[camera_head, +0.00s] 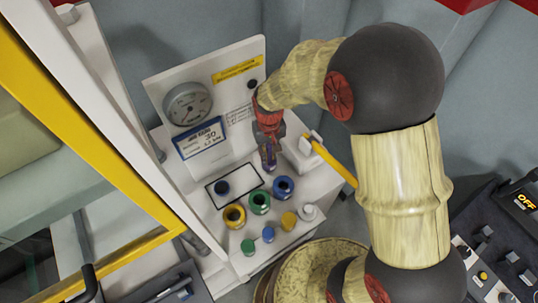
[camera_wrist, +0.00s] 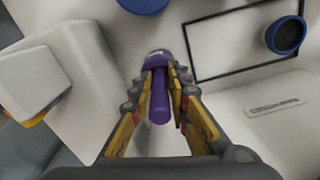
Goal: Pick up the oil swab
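A slim purple stick with a rounded purple end, which I take for the oil swab (camera_wrist: 160,104), is between the fingers of my gripper (camera_wrist: 160,68) in the wrist view. The fingertips close in on it from both sides and seem to touch it. In the head view my gripper (camera_head: 267,142) points down over the white bench, and the purple swab (camera_head: 268,160) shows at its tips, behind the dark-outlined rectangle and the jars. Whether the swab's lower end touches the bench is hidden.
On the white bench (camera_head: 232,268) stand blue (camera_head: 284,186), green (camera_head: 259,202) and yellow (camera_head: 234,215) jars, with small caps in front. A back panel carries a gauge (camera_head: 187,104). A white block with a yellow bar (camera_head: 334,161) is close right. A yellow-framed door (camera_head: 85,150) is left.

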